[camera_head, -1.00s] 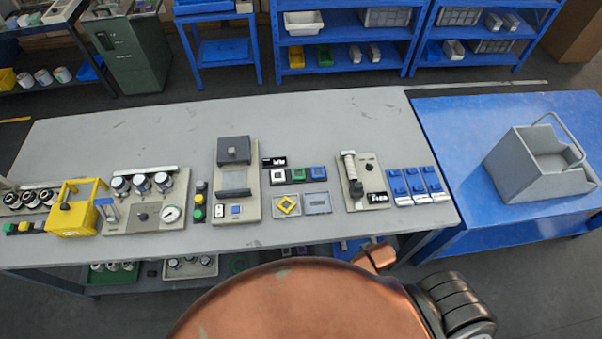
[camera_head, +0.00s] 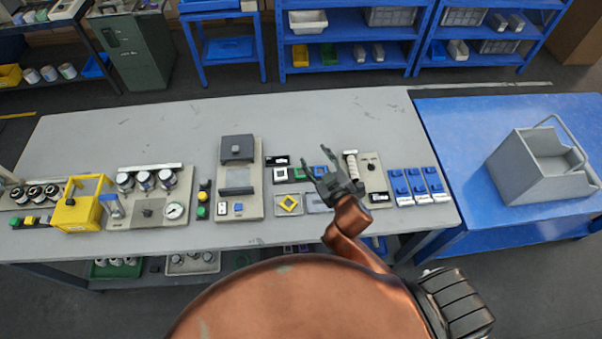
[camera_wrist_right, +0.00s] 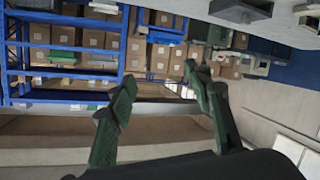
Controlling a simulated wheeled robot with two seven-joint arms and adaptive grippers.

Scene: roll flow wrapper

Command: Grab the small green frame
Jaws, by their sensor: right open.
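The small green frame (camera_head: 299,174) lies on the grey table (camera_head: 330,118), in a row between a black frame (camera_head: 280,175) and a blue frame (camera_head: 320,171). My right gripper (camera_head: 315,157) is open and empty, raised over the table just right of the green frame in the head view. Its fingers partly cover the blue frame. In the right wrist view the two fingers (camera_wrist_right: 160,85) are spread apart with nothing between them, and the green frame cannot be made out there. My left gripper is not in view.
A grey device (camera_head: 237,180) stands to the left, a device with a white cylinder (camera_head: 371,178) to the right. A blue table (camera_head: 470,125) holds a grey bin (camera_head: 540,172). The table's back is clear.

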